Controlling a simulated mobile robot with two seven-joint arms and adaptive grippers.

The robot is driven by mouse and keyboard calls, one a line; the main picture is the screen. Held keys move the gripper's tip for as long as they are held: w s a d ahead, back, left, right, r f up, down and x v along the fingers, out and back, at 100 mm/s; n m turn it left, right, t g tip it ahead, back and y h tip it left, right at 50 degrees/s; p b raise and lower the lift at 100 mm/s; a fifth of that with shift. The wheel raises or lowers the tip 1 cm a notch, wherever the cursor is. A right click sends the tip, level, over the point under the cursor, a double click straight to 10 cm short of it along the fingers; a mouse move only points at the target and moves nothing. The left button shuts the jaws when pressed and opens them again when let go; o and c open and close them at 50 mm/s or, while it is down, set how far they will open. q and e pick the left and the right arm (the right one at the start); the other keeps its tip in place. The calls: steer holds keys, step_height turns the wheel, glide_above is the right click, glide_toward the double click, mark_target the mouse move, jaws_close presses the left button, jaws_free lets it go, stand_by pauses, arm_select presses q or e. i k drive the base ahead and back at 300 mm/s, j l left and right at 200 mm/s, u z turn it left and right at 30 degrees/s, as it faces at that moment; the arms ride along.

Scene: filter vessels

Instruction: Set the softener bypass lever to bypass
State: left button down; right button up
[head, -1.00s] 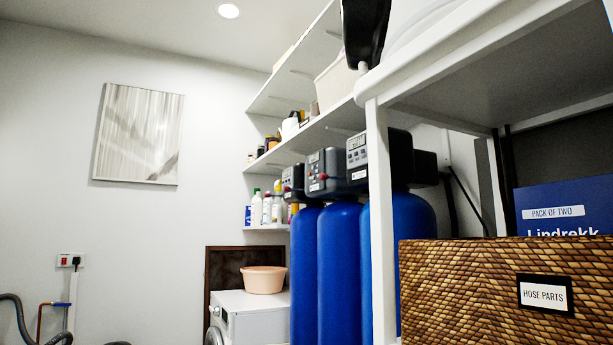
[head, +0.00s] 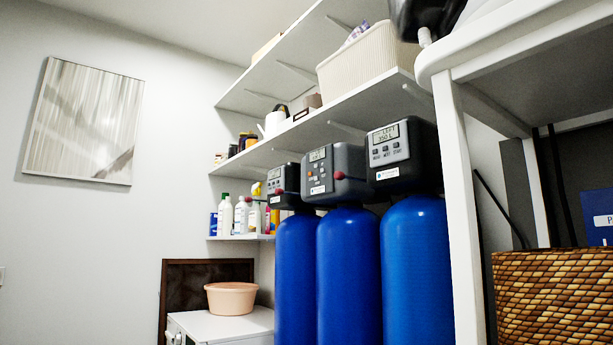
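Three blue filter vessels stand in a row right of centre: a left one (head: 296,282), a middle one (head: 342,276) and a right one (head: 416,268). Each has a dark control head with a grey panel: left head (head: 285,186), middle head (head: 333,175), right head (head: 402,155). The right head has a lit display. Small red knobs show on the left head (head: 279,192) and middle head (head: 339,175). I cannot tell which part, if any, is the softener bypass lever. Neither of my grippers can be made out.
A white shelving frame (head: 461,215) with a wicker basket (head: 549,296) stands close on the right. Wall shelves (head: 300,130) hold bottles and a cream bin (head: 352,73). A peach basin (head: 231,298) sits on a white appliance (head: 222,325). The left side looks open.

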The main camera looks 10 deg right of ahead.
mark_target(338, 175)
steer(key=i+j, duration=0.35)
steer(key=j, duration=0.15)
steer(key=i+j, duration=0.35)
steer(key=j, duration=0.15)
steer(key=i+j+z, duration=0.15)
steer(key=z, duration=1.55)
steer(key=l, duration=0.1)
